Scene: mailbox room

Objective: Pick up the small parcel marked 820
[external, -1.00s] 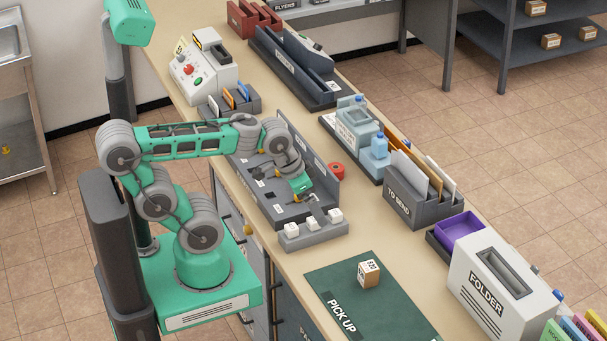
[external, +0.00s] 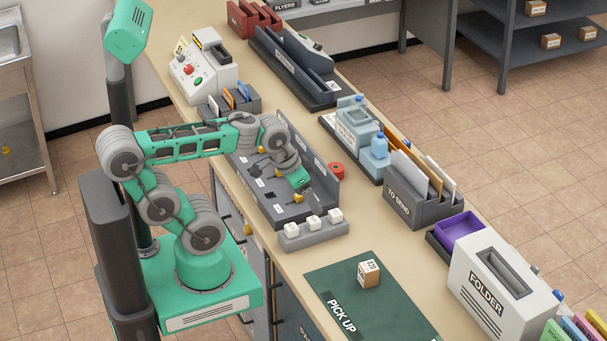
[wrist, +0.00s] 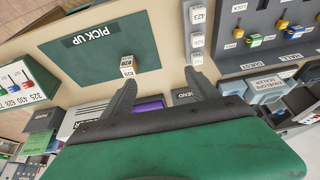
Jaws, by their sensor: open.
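The small parcel marked 820 (external: 369,272) is a brown box with a white label. It stands on the dark green PICK UP mat (external: 340,303) near the front of the counter. In the wrist view the parcel (wrist: 128,66) lies left of my gripper (wrist: 158,85), beyond the left fingertip and apart from it. My gripper (external: 312,201) is above the grey key tray, behind and left of the parcel in the external view. Its fingers are spread with nothing between them.
A grey holder with white blocks (external: 313,230) stands between my gripper and the mat. The grey key tray (external: 275,207) has a tall back wall. The TO SEND rack (external: 407,208) and FOLDER box (external: 478,287) stand along the right edge. The mat around the parcel is clear.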

